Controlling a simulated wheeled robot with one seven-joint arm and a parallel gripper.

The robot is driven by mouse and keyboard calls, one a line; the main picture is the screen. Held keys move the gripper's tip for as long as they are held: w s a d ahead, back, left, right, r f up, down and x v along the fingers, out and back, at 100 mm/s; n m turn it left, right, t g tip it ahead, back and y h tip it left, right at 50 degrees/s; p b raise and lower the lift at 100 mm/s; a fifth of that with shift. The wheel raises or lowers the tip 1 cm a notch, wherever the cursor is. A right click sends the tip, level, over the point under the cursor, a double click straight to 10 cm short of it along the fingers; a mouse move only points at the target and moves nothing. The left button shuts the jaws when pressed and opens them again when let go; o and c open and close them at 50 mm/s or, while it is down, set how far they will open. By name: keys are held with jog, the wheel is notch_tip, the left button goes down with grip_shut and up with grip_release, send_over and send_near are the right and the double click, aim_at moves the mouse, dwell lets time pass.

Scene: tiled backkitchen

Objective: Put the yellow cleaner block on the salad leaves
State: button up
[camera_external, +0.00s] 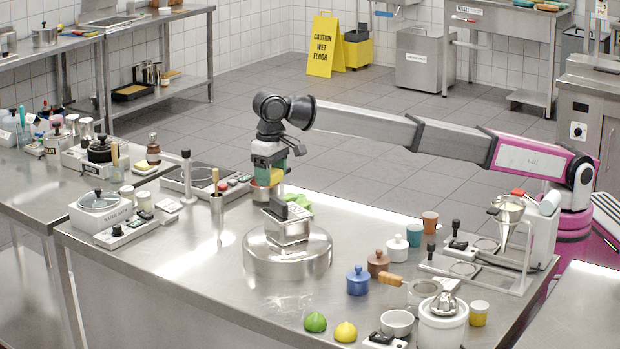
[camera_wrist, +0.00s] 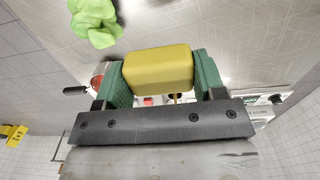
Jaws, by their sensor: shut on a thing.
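My gripper (camera_external: 267,176) is shut on the yellow cleaner block (camera_wrist: 159,68) and holds it in the air above the steel table. In the wrist view, the block sits crosswise between the two green fingers. In the external view, the block (camera_external: 276,174) shows only partly beside the fingers. The salad leaves (camera_external: 299,200) are a bright green clump, just right of my gripper and lower, partly hidden behind a steel container. They also show in the wrist view (camera_wrist: 95,20) at the top left, apart from the block.
A steel container (camera_external: 287,226) on a broad round steel base (camera_external: 287,258) stands in front of the leaves. A metal pot with a wooden-handled tool (camera_external: 216,200) stands to the left. Blue (camera_external: 358,280) and brown (camera_external: 377,263) lidded pots stand to the right. The table's front left is clear.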

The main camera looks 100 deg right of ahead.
jog(key=s+a+r, duration=0.2)
jog(key=s, duration=0.6)
jog(key=s+a+r, duration=0.1)
jog(key=s+r, duration=0.1)
jog(key=s, duration=0.5)
send_over(299, 196)
jog(key=shift+m, duration=0.3)
notch_tip(299, 196, down, 6)
jog(key=shift+f, duration=2.2)
jog(key=shift+f, duration=0.15)
jog(key=o, duration=0.9)
jog(key=shift+o, duration=0.2)
notch_tip(299, 196, up, 12)
